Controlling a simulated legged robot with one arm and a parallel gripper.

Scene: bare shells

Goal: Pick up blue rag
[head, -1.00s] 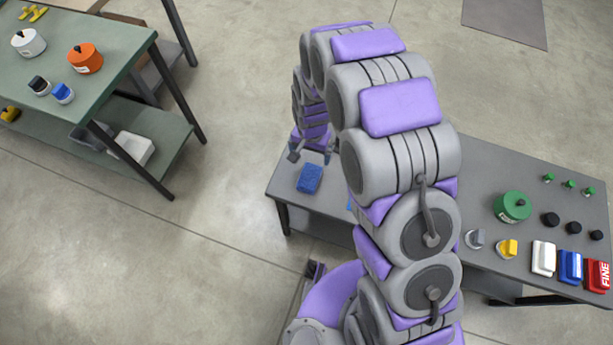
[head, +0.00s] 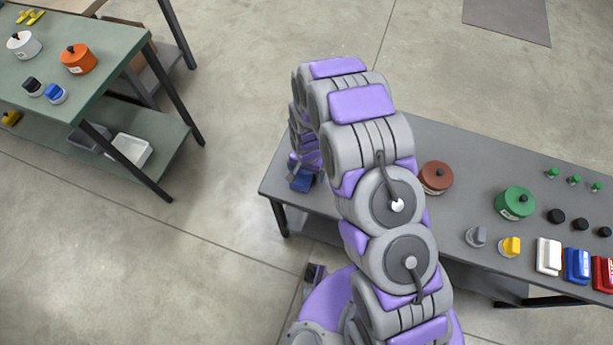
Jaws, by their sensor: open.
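A dark blue, soft-looking piece (head: 301,184), which looks like the blue rag, lies at the left end of the grey table. Its upper part is covered by my gripper. My gripper (head: 305,170) is over it, with the fingers mostly hidden by the wrist and too small to tell apart. It is open, and I cannot tell whether it touches the piece.
The grey table (head: 470,190) holds a brown canister (head: 436,177), a green canister (head: 515,202), small knobs and several coloured blocks to the right. A green table (head: 110,85) with canisters stands at left. Open floor lies between the tables.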

